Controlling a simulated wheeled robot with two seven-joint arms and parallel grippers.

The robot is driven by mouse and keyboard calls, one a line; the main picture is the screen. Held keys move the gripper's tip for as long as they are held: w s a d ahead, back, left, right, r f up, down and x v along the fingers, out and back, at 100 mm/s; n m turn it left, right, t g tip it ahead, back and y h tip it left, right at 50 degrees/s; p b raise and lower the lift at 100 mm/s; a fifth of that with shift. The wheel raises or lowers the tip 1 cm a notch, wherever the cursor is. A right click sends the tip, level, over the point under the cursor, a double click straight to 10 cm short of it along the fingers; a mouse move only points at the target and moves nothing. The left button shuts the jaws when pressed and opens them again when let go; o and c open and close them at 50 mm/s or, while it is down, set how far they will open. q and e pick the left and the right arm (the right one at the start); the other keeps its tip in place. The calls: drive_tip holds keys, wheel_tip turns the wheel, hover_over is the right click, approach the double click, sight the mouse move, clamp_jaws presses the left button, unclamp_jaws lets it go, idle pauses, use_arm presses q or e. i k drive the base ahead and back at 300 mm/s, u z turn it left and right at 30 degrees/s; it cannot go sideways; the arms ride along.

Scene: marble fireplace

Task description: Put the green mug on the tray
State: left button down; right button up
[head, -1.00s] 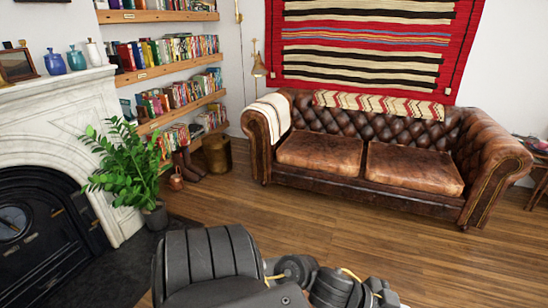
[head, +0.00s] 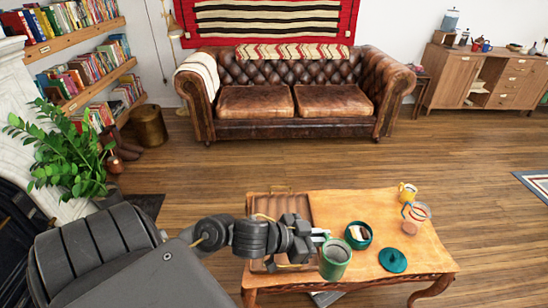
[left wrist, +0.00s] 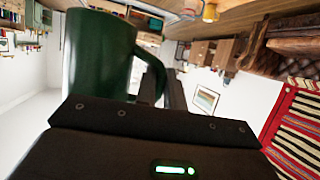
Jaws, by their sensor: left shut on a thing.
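The green mug (head: 335,264) is upright in the head view, at the front of the wooden table. My left gripper (head: 319,241) is shut on it at its upper left side. In the left wrist view the dark green mug (left wrist: 98,55) fills the upper left, its handle at the fingers (left wrist: 162,85). The brown wooden tray (head: 270,190) lies on the left of the table, left of the mug and partly hidden by my left arm. I cannot tell how far the mug is above the table. My right gripper is out of view.
The table (head: 340,203) also bears a teal bowl (head: 359,236) with something in it, a teal lid (head: 393,260), a yellow mug (head: 407,192) and a clear glass vessel (head: 420,212) on the right. A leather sofa (head: 290,95) stands behind, with bare floor between.

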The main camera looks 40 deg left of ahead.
sight(291, 211)
drive_tip(key=u, duration=3.2)
drive_tip(key=i, duration=1.75)
drive_tip(key=z, duration=1.3)
drive_tip(key=i, duration=2.2)
drive_tip(key=z, duration=1.3)
